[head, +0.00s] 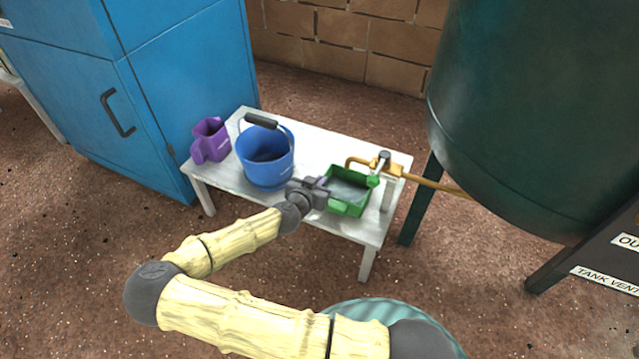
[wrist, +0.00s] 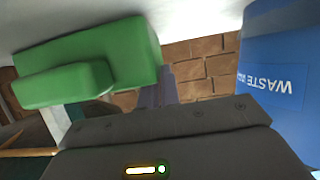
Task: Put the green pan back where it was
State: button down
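The green pan (head: 345,208) is at the right end of the white table, just below the brass tap (head: 390,169). It looks level, with a greyish inside. My gripper (head: 322,188) is at the pan's left side, touching or very close to it. In the wrist view the pan (wrist: 125,50) fills the upper left, and the fingers (wrist: 160,88) show at its edge. Whether they are clamped on its wall is hidden, and so is whether the pan rests on the table.
A blue bucket (head: 265,165) with a dark handle stands left of my gripper; its label shows in the wrist view (wrist: 275,75). A dark green tank (head: 520,110) is at right, a blue cabinet (head: 165,85) at left.

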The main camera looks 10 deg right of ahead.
jog(key=c, duration=1.6)
grip_release()
jog(key=shift+s+a+r, duration=0.15)
jog(key=shift+r, duration=0.05)
jog(key=p+v, duration=0.6)
jog(key=v, duration=0.5)
jog(key=shift+s+a+r, duration=0.1)
jog(key=shift+s+a, duration=0.05)
jog(key=shift+s, duration=0.1)
